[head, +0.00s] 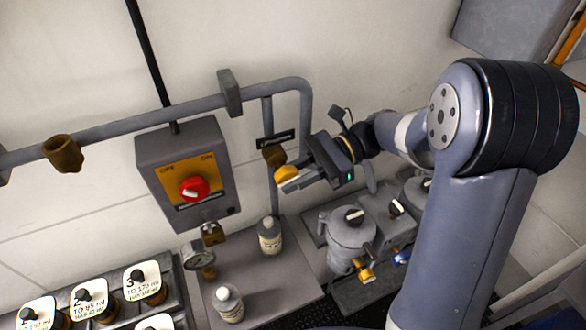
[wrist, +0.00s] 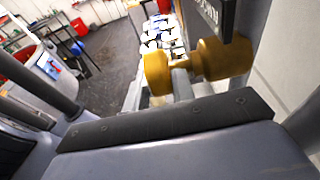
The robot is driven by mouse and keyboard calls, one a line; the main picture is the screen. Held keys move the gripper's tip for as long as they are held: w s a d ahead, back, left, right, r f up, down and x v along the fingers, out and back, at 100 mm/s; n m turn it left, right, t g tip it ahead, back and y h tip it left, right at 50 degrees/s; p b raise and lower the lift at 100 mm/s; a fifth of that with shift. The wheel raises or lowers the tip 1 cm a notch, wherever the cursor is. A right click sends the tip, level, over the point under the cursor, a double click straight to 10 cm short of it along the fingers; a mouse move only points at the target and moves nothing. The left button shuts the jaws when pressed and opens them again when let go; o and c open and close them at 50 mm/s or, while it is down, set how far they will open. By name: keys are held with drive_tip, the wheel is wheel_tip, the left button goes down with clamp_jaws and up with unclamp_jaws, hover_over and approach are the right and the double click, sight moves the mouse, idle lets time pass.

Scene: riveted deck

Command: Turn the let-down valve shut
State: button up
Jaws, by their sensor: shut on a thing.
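The let-down valve's yellow handle (head: 287,173) is on the vertical pipe right of the grey control box in the head view. Its brown body (head: 273,155) sits just behind, under a small dark label plate (head: 276,140). My gripper (head: 296,180) reaches in from the right and is shut on the handle. In the wrist view the handle's two rounded yellow ends (wrist: 227,60) show beyond the dark edge of my gripper (wrist: 180,88), beside a plate with letters ending in "OWN" (wrist: 215,14). The fingers' contact with the handle is mostly hidden.
A control box (head: 183,165) with a red knob (head: 194,188) hangs left of the valve. Below stand two bottles (head: 270,236), a gauge (head: 196,255) and lidded pots (head: 348,235). A horizontal pipe (head: 120,127) crosses the wall. Numbered cards (head: 88,300) are at lower left.

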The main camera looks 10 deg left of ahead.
drive_tip(key=shift+f+g+y, duration=0.1)
drive_tip(key=shift+g+y, duration=0.5)
drive_tip(key=shift+y, duration=0.4)
drive_tip(key=o, duration=1)
drive_tip(key=shift+p, duration=0.3)
